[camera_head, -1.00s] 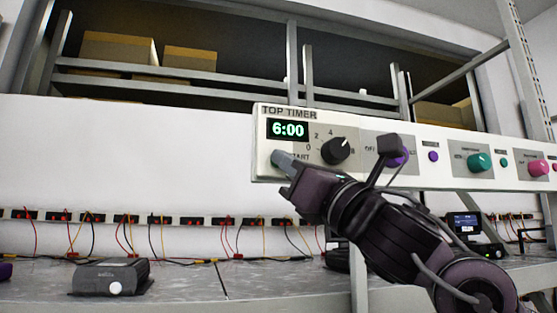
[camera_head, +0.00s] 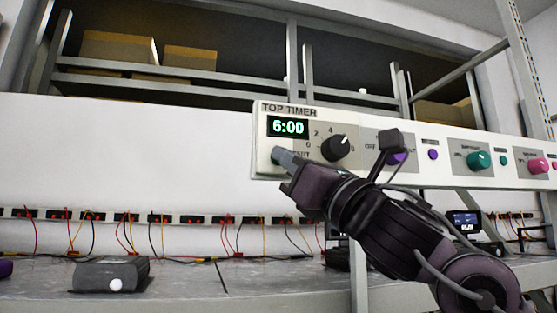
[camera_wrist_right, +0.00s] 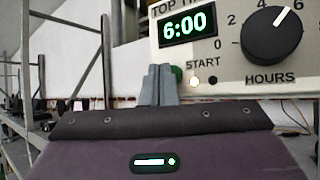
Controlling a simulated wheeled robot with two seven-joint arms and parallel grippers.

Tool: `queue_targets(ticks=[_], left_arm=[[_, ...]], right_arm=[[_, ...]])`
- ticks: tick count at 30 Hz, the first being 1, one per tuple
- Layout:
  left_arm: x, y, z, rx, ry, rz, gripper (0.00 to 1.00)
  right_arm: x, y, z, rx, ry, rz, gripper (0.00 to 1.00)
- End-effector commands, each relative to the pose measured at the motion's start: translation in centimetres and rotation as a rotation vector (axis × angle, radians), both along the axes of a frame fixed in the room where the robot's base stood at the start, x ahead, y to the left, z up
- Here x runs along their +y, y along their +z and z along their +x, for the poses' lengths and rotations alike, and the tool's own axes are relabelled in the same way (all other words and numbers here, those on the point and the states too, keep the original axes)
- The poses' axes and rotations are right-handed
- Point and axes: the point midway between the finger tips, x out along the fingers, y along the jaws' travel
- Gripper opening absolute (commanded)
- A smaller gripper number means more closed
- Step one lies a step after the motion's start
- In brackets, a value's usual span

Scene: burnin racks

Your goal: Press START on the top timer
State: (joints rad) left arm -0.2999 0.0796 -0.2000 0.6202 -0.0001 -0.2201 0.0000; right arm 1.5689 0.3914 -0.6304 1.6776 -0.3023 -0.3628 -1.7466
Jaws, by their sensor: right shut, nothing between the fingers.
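The top timer (camera_head: 262,140) is at the left end of the long white control panel. Its display (camera_head: 288,127) reads 6:00 in green, and its black hours knob (camera_head: 336,147) sits to the right. In the right wrist view, a green START button (camera_wrist_right: 178,74) shows partly behind the fingertips, with a lit white lamp (camera_wrist_right: 195,80) beside it. My right gripper (camera_head: 277,155) is shut and empty, its tips at the panel's lower left by the START label. It also shows in the wrist view (camera_wrist_right: 159,72). I cannot tell whether the tips touch the button. My left gripper is not in view.
The panel (camera_head: 440,177) continues right with purple, teal (camera_head: 479,160) and pink knobs. Below is a grey bench (camera_head: 190,283) with a dark box (camera_head: 112,274) and wired sockets along the wall. A shelf with cardboard boxes (camera_head: 118,48) is above.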

Motion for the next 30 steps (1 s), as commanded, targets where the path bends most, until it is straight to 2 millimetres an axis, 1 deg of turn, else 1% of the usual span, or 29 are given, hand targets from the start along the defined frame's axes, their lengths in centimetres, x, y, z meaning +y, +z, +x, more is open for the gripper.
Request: queue_targets(ticks=[3, 14, 17, 27, 30], left_arm=[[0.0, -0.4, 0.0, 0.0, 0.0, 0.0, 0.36], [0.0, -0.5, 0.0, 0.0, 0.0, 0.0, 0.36], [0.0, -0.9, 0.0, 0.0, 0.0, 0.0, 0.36], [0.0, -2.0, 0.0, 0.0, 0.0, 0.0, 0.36], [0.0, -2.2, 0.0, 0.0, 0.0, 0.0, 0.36]], right_arm=[[-0.2, -0.1, -0.6, -0.003, -0.001, -0.001, 0.0], [-0.3, -0.1, -0.9, -0.001, -0.001, 0.0, 0.0], [-0.6, -0.1, -1.5, -0.003, -0.002, 0.0, 0.0], [-1.6, -0.1, -4.7, -0.003, -0.001, -0.001, 0.0], [-1.8, -0.1, -5.3, -0.002, -0.002, 0.001, 0.0]])
